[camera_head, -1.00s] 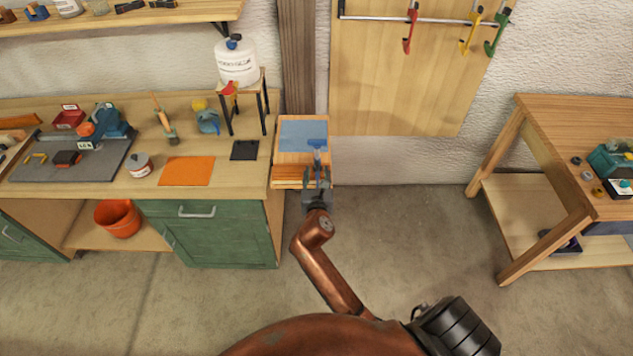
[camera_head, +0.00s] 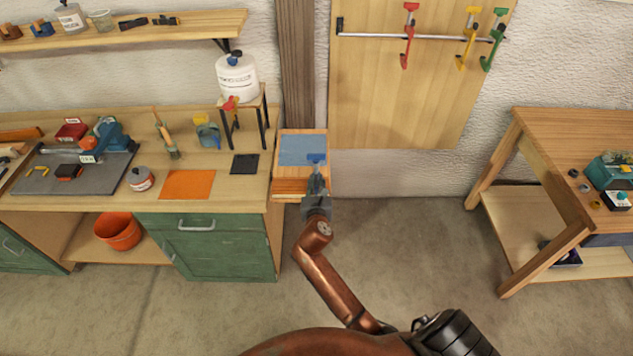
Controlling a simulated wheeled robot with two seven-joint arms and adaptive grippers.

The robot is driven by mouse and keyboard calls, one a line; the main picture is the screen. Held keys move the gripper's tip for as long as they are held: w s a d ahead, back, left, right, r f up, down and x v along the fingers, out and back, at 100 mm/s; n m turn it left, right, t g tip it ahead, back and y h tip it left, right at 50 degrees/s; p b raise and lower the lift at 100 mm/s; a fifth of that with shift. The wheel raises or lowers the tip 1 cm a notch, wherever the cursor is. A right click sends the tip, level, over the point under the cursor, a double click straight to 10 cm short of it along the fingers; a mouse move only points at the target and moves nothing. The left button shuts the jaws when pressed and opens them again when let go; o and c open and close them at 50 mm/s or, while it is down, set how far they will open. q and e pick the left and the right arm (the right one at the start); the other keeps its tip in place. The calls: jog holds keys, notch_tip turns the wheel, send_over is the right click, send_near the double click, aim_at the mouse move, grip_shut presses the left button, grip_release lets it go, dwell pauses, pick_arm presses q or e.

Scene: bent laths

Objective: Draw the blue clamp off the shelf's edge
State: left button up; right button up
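My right gripper (camera_head: 317,184) is at the front of the shelf, shut on the lower part of the clamp. The fingers and wrist hide that part and some of the shelf's front edge. My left gripper is out of view.
The workbench (camera_head: 222,200) with green cabinets stands just left of the shelf. A white canister (camera_head: 237,80) stands on a small stand there. Red, yellow and green clamps hang on a rail (camera_head: 440,37) behind. Floor (camera_head: 415,240) is open to the right, before another table (camera_head: 560,130).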

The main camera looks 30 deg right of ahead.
aim_at(316, 191)
grip_shut()
jog(key=shift+a+r, duration=0.1)
jog(key=shift+s+a, duration=0.1)
jog(key=shift+s, duration=0.1)
jog(key=shift+f+p+v, duration=0.2)
jog(key=shift+p+v, duration=0.35)
jog(key=shift+v, duration=0.35)
jog(key=shift+f+p+v, duration=0.2)
jog(key=shift+p+v, duration=0.3)
jog(key=shift+v, duration=0.4)
jog(key=shift+f+p+v, duration=0.2)
jog(key=shift+p+v, duration=0.35)
jog(key=shift+v, duration=0.3)
jog(key=shift+f+p+v, duration=0.2)
jog(key=shift+p+v, duration=0.2)
jog(key=shift+v, duration=0.65)
jog(key=shift+f+p+v, duration=0.2)
jog(key=shift+p+v, duration=0.2)
jog(key=shift+v, duration=0.65)
jog(key=shift+s, duration=0.15)
jog(key=shift+r, duration=0.1)
